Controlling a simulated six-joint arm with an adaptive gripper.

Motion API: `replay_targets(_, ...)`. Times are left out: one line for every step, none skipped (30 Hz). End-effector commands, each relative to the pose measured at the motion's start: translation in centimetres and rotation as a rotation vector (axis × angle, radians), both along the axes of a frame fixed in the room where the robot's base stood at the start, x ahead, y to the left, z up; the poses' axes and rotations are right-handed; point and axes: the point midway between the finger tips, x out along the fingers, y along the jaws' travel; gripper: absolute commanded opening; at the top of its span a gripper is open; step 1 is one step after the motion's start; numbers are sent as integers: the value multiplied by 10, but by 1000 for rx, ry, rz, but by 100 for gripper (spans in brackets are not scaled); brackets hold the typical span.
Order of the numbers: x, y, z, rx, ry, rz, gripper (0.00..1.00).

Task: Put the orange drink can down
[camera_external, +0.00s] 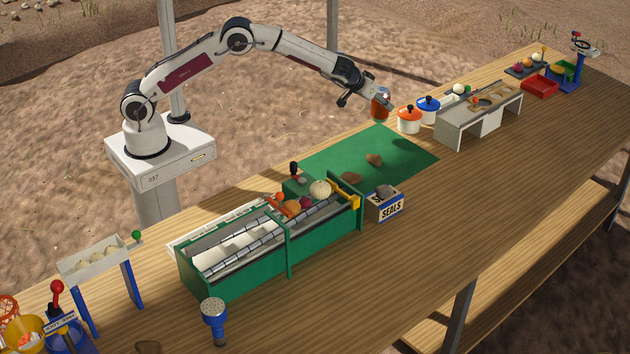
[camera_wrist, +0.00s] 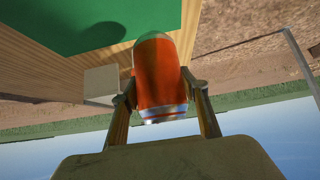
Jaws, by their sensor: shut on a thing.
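The orange drink can (camera_external: 380,106) is held by my gripper (camera_external: 384,98) near the back edge of the long wooden table, left of the orange pot. In the wrist view the can (camera_wrist: 159,78) sits between the two fingers of my gripper (camera_wrist: 163,103), which are shut on its sides. Its red-orange side and a pale blue and white end show. I cannot tell exactly how high the can is above the table.
A green mat (camera_external: 415,158) with two brown lumps lies in front of the can. An orange pot (camera_external: 409,124) and a blue-lidded pot (camera_external: 428,106) stand close on the right. The green roller machine (camera_external: 240,280) is at the left. The table's front right is clear.

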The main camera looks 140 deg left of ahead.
Motion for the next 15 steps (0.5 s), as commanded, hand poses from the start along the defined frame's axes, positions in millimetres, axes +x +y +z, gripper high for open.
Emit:
replay_targets(0, 0, -6, 1, 1, -2, 12)
replay_targets(0, 0, -10, 1, 0, -1, 12)
replay_targets(0, 0, -15, 1, 1, -1, 12)
replay_targets(0, 0, -18, 1, 1, -1, 12)
replay_targets(0, 0, -21, 1, 0, -1, 12)
replay_targets(0, 0, -23, 1, 0, -1, 12)
replay_targets(0, 0, -25, 2, 0, -1, 12)
replay_targets(1, 1, -26, 2, -1, -2, 12)
replay_targets(1, 1, -27, 3, -1, -1, 12)
replay_targets(1, 1, -27, 3, -1, -1, 12)
replay_targets(1, 1, -27, 3, -1, -1, 12)
replay_targets(1, 1, -27, 3, -1, -1, 12)
replay_targets(1, 1, -27, 3, -1, -1, 12)
replay_targets(1, 1, -27, 3, -1, -1, 12)
replay_targets(1, 1, -27, 3, -1, -1, 12)
